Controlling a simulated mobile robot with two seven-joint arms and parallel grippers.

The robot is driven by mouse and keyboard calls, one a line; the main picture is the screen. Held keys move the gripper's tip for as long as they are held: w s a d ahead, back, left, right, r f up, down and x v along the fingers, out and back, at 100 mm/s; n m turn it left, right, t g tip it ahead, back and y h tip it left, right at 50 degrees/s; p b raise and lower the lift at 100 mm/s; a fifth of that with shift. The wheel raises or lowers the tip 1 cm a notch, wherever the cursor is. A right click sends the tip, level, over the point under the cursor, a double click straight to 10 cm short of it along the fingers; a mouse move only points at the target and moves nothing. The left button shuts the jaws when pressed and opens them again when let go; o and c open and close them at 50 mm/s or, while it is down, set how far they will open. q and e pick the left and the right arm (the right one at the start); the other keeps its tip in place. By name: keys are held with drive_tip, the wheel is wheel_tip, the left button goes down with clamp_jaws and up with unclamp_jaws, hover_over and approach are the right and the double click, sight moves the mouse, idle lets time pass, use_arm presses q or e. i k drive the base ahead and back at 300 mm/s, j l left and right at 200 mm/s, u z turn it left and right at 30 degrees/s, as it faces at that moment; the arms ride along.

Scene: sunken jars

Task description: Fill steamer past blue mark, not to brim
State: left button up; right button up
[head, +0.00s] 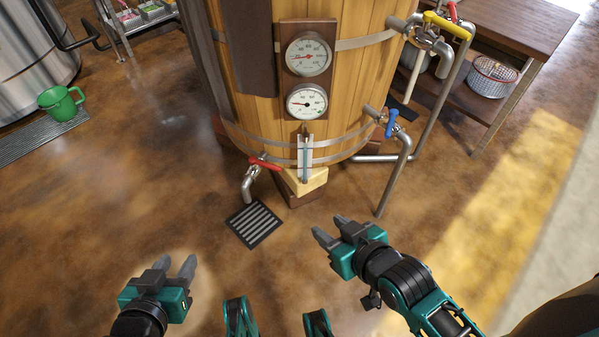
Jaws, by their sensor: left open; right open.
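The steamer (362,75) is a wooden-staved vat with metal hoops, standing upright at top centre. A narrow sight gauge (305,155) with a bluish strip is on its lower front; a separate mark or level is too small to tell. A blue-handled valve (391,122) is on its right side, and a red-handled valve (265,163) sits above a spout low on its front. A yellow-handled valve (447,24) is on the upper right piping. My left gripper (175,264) is open and empty over the floor at lower left. My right gripper (331,228) is open and empty before the steamer.
Two round dials (307,102) sit above the gauge. A floor drain grate (254,224) lies below the spout. A green jug (62,103) stands at left by a steel tank (35,50). A wooden table (515,25) with a wire basket (492,77) is at right. Floor between is clear.

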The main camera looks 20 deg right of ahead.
sight(393, 114)
drive_tip(key=k+j, duration=0.7)
drive_tip(key=i+l, duration=0.15)
drive_tip(key=i, duration=0.65)
drive_tip(key=i+z, duration=0.7)
drive_tip(key=z, duration=0.2)
drive_tip(key=i+j+z, duration=0.3)
drive_tip(key=i, duration=0.15)
drive_tip(key=l, duration=0.1)
